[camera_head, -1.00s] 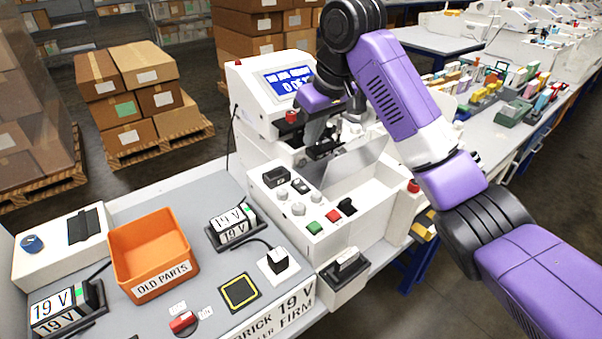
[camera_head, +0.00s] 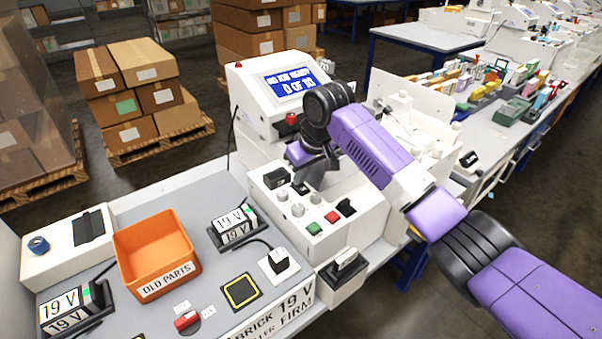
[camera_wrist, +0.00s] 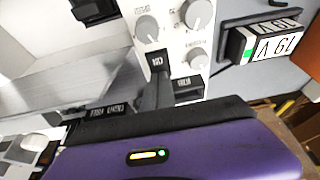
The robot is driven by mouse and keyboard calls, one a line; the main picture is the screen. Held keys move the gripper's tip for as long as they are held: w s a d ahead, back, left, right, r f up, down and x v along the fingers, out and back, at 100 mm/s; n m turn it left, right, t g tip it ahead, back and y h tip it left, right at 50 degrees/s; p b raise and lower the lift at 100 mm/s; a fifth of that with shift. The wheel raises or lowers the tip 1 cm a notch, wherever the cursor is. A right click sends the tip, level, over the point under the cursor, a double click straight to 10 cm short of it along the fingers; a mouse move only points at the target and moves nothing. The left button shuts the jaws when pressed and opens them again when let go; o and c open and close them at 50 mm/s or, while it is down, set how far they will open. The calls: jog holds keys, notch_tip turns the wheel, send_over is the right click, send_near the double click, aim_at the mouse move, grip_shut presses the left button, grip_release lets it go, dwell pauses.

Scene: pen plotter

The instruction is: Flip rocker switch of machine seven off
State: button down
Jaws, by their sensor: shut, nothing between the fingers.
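The machine (camera_head: 262,112) is a white unit with a lit blue display and a sloped control panel (camera_head: 330,235). A small rocker switch marked ON shows in the wrist view (camera_wrist: 157,60). In the head view the switch (camera_head: 302,188) sits on the upper part of the panel, right of a black block (camera_head: 276,178), partly covered by my gripper. My gripper (camera_head: 306,180) is shut and empty, pointing down at the panel. In the wrist view a dark finger (camera_wrist: 149,93) ends right at the switch; whether it touches cannot be told.
Grey knobs (camera_head: 297,210), a green button (camera_head: 314,228), a red button (camera_head: 332,217) and a black switch (camera_head: 346,206) are close by on the panel. A red emergency button (camera_head: 291,119) stands behind. An orange bin (camera_head: 153,255) and a 19 V brick (camera_head: 235,225) lie left.

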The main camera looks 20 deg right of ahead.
aim_at(306, 190)
jog(key=shift+f, duration=0.1)
jog(key=shift+w+f, duration=0.1)
jog(key=shift+f, duration=0.1)
dwell(0.4)
jog(key=shift+s+d+f+p, duration=0.1)
jog(key=shift+s+d+p, duration=0.15)
jog(key=shift+s+p, duration=0.65)
jog(key=shift+w, duration=0.1)
jog(key=r+p, duration=0.4)
jog(key=r, duration=0.1)
jog(key=shift+s+p, duration=0.25)
jog(key=shift+p, duration=0.1)
jog(key=b+v, duration=0.3)
jog(key=v, duration=0.6)
jog(key=shift+s, duration=0.25)
jog(key=shift+d+r, duration=0.1)
jog(key=shift+d, duration=0.05)
